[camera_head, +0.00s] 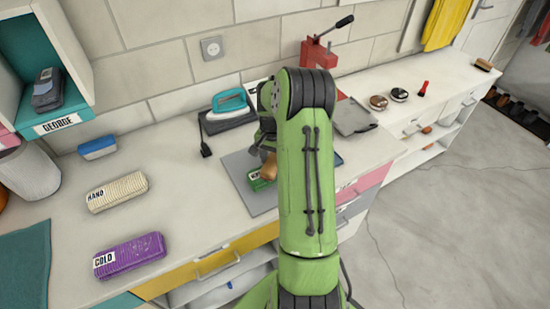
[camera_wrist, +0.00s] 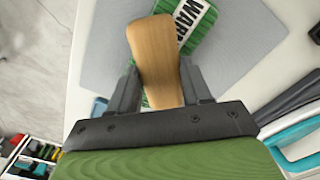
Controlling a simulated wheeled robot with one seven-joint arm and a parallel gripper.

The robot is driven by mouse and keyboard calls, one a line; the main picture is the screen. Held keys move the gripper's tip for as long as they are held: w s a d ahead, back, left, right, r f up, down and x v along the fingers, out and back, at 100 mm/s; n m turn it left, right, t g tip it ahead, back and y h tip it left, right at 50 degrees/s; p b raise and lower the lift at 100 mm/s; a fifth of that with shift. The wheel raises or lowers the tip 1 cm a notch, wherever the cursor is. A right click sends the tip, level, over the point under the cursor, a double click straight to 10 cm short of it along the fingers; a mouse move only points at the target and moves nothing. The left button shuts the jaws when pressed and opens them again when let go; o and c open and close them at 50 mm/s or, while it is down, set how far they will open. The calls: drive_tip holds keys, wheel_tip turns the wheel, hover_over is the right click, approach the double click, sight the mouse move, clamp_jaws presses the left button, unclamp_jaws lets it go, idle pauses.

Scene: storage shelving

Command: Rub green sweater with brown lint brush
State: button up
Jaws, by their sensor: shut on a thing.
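My gripper (camera_wrist: 160,88) is shut on the brown lint brush (camera_wrist: 153,45), whose wooden back lies between the two fingers. The green sweater (camera_wrist: 202,28), folded with a label reading "WARM", lies on a grey mat (camera_wrist: 110,45). In the head view the brush (camera_head: 269,166) is over the green sweater (camera_head: 258,184), and my green arm hides part of both. The brush overlaps the sweater's edge in the wrist view; I cannot tell whether they touch.
A teal iron (camera_head: 230,103) stands behind the mat. A cream sweater (camera_head: 117,191) and a purple one (camera_head: 130,256) lie at left, near a blue brush (camera_head: 97,148). A red press (camera_head: 318,52) stands at the back. Round tins (camera_head: 378,102) stand at right.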

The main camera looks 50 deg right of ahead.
drive_tip(key=r, duration=0.1)
drive_tip(key=r+p, duration=0.1)
drive_tip(key=r, duration=0.1)
drive_tip(key=shift+w+a+r+p, duration=0.1)
drive_tip(key=shift+a+p, duration=0.15)
drive_tip(key=shift+p, duration=0.15)
drive_tip(key=shift+d+r, duration=0.2)
drive_tip(key=shift+r, duration=0.15)
drive_tip(key=shift+a+r+p, duration=0.2)
drive_tip(key=shift+r+p, duration=0.85)
drive_tip(key=shift+r, duration=0.1)
drive_tip(key=shift+d+r+p, duration=0.1)
drive_tip(key=shift+r+p, duration=0.55)
drive_tip(key=shift+r, duration=0.4)
